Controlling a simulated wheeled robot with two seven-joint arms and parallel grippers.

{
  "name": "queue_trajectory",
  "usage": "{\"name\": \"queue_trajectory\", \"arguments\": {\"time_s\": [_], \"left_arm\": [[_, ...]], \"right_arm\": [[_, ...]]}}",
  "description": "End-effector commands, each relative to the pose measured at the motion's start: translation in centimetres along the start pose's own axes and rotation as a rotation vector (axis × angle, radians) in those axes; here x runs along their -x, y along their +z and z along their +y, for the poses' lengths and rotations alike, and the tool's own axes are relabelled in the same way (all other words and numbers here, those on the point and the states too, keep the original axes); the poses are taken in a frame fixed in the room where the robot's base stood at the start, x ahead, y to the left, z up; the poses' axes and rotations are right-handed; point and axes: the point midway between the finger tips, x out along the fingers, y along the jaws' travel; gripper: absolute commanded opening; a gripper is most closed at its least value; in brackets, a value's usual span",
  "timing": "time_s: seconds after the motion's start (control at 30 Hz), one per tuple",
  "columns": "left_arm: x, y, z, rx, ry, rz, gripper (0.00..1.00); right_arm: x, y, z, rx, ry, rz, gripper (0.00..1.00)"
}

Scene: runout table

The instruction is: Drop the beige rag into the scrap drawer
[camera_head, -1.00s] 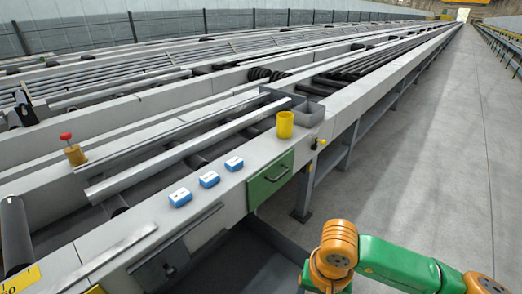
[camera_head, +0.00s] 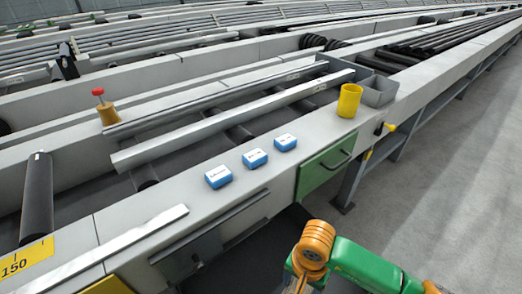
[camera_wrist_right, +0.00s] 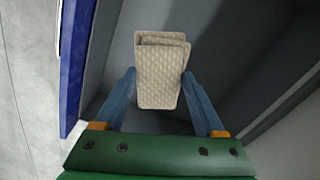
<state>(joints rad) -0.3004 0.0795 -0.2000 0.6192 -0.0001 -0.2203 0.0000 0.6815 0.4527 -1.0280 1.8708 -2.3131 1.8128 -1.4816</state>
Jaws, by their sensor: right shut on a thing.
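In the right wrist view, my right gripper (camera_wrist_right: 159,76) is shut on the beige rag (camera_wrist_right: 161,55), a folded, quilted cloth between its two blue fingers. The rag is not visible in the head view, where only my right arm shows at the bottom. A green drawer front (camera_head: 326,165) with a dark handle is set in the table's front side, and it looks shut. A grey front (camera_head: 190,256) with a dark slot lies further left. I cannot read a label telling which is the scrap drawer. My left gripper is out of view.
Several blue-and-white boxes (camera_head: 255,158) and a yellow cup (camera_head: 349,100) stand on the table ledge (camera_head: 310,130). A grey open bin (camera_head: 378,91) is beside the cup. A blue panel (camera_wrist_right: 75,60) is close on the left in the wrist view. Open floor (camera_head: 460,170) lies right.

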Motion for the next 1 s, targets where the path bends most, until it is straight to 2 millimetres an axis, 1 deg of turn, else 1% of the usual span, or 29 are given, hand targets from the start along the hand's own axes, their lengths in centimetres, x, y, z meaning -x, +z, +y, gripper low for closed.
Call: {"name": "queue_trajectory", "arguments": {"time_s": [0.03,0.23,0.27,0.3,0.37,0.6,0.67,0.8,0.9,1.0], "left_arm": [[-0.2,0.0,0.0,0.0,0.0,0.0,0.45],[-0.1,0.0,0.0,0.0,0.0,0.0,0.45],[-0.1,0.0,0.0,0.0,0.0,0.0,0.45],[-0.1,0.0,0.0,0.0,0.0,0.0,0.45],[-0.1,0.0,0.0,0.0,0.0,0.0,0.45],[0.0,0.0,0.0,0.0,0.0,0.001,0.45],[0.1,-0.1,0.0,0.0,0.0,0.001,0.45],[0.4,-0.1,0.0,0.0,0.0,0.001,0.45],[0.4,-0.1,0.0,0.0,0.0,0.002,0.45],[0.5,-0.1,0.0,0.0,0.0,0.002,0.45]], "right_arm": [[-0.2,0.0,0.0,0.0,0.0,0.0,0.27],[-0.1,0.0,0.0,0.0,0.0,0.001,0.27],[-0.1,0.0,0.0,0.0,0.0,0.001,0.74],[-0.1,0.0,0.0,0.0,0.0,0.001,0.85],[-0.1,0.0,0.0,0.0,0.0,0.001,1.0],[0.2,-0.1,0.0,0.0,-0.001,0.001,1.0],[1.1,-0.1,-0.1,-0.001,-0.003,0.004,1.0],[4.2,-0.2,-0.1,0.0,-0.004,0.005,1.0],[5.9,-0.1,-0.1,0.0,-0.004,0.004,1.0],[6.8,-0.1,0.0,0.0,-0.001,0.002,1.0]]}}
